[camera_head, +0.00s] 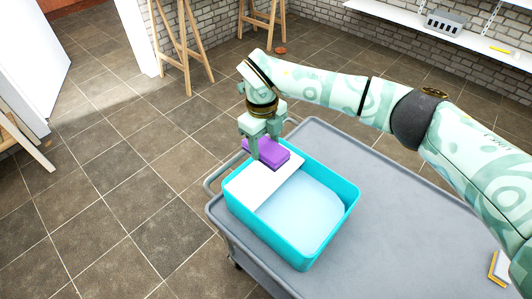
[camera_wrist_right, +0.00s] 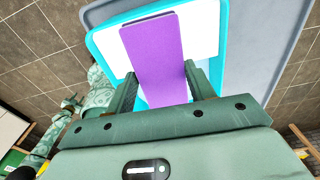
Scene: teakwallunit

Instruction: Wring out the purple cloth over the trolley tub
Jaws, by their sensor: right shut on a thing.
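The purple cloth (camera_head: 268,152) is a folded, flat block at the far left end of the turquoise tub (camera_head: 321,246). My right gripper (camera_head: 263,143) is shut on the cloth from above. In the right wrist view the cloth (camera_wrist_right: 155,55) runs out between the two fingers of the right gripper (camera_wrist_right: 160,88). The tub has a white panel (camera_head: 254,186) across its left part and a pale blue inside (camera_head: 300,214). The cloth is over or against the white panel; I cannot tell whether it touches it. My left gripper does not show in the head view.
The tub stands on the left part of a grey trolley (camera_head: 393,220), whose top is clear to the right except for a small yellow-edged item (camera_head: 498,268). Wooden easels (camera_head: 181,45) stand behind on the tiled floor. A wall shelf (camera_head: 455,35) holds a grey basket (camera_head: 444,23).

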